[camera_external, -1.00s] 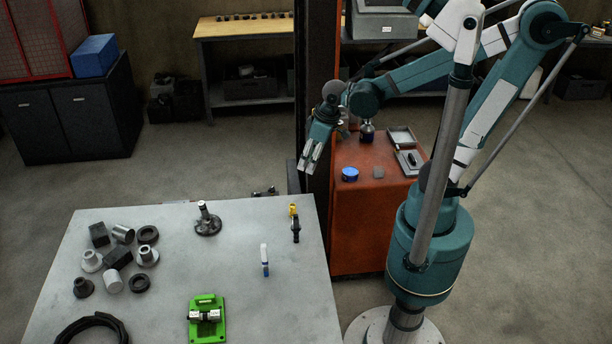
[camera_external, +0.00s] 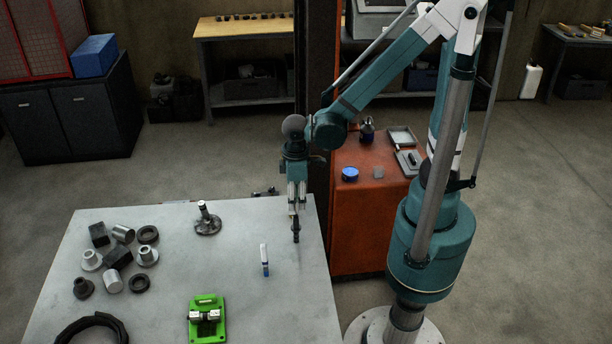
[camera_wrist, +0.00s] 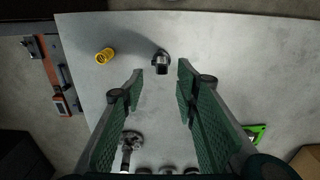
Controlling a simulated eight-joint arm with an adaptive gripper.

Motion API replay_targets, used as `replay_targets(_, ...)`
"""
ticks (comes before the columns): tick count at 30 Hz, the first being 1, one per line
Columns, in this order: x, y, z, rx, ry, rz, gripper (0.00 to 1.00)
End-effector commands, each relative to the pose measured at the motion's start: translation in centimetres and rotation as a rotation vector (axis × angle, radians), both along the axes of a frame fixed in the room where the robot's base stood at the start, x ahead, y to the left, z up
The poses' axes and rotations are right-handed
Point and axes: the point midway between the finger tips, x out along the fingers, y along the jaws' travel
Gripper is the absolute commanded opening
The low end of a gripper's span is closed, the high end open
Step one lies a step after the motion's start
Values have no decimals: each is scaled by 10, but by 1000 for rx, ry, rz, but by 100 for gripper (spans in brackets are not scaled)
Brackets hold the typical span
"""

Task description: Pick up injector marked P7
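A dark injector-like part (camera_external: 296,229) stands near the table's right edge, directly below my gripper (camera_external: 297,207). In the wrist view, the dark part (camera_wrist: 161,63) shows just beyond and between the spread fingertips of my gripper (camera_wrist: 163,80), with nothing held. A yellow coil-like piece (camera_wrist: 105,56) lies left of it in the wrist view, apart from it. My gripper hides this piece in the external view. A blue-and-white slim part (camera_external: 265,260) stands nearer the table's front. I cannot read a P7 mark on any part.
The grey table (camera_external: 245,300) also holds a green fixture (camera_external: 207,318), a piston with rod (camera_external: 207,219), a cluster of metal parts at left and a black hose coil (camera_external: 92,328). An orange cabinet (camera_external: 360,230) stands beyond the right edge. The table's middle is mostly clear.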

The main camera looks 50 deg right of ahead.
Motion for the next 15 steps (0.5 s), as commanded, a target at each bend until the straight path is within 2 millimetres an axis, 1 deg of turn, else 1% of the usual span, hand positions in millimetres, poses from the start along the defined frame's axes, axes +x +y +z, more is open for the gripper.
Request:
replay_targets(3,-3,5,-3,-6,7,13,30)
replay_targets(15,-3,5,-4,-7,8,14,30)
